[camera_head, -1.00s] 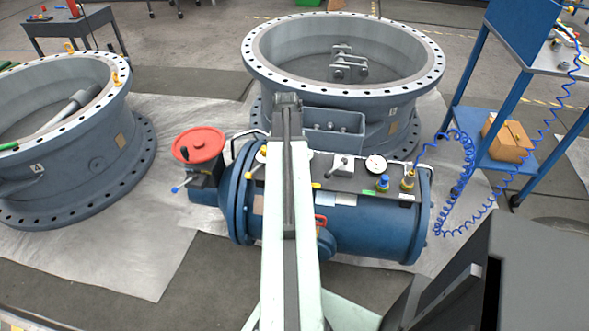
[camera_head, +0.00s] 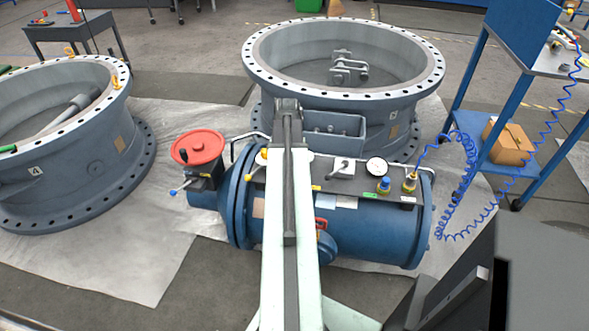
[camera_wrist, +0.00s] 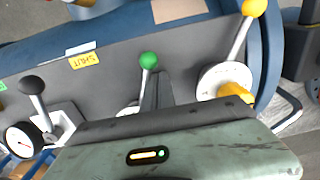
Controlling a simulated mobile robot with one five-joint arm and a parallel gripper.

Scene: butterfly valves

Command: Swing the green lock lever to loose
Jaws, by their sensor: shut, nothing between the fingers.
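The green lock lever (camera_wrist: 148,61) is a pale rod with a green ball knob, standing on the dark panel in the wrist view. Its base is partly hidden behind my gripper. My gripper (camera_wrist: 158,78) shows as a dark, narrow wedge just right of the lever's rod, with its fingers together and nothing between them. I cannot tell whether it touches the rod. The panel (camera_head: 318,177) sits on top of the blue cylinder (camera_head: 375,228).
A yellow-knobbed lever (camera_wrist: 255,9) on a round white base stands to the right in the wrist view. A black-knobbed lever (camera_wrist: 33,86) and a gauge (camera_wrist: 22,140) are at left. A yellow "SHUT" label (camera_wrist: 85,60) lies on the panel. A red handwheel (camera_head: 198,147) is beside the cylinder.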

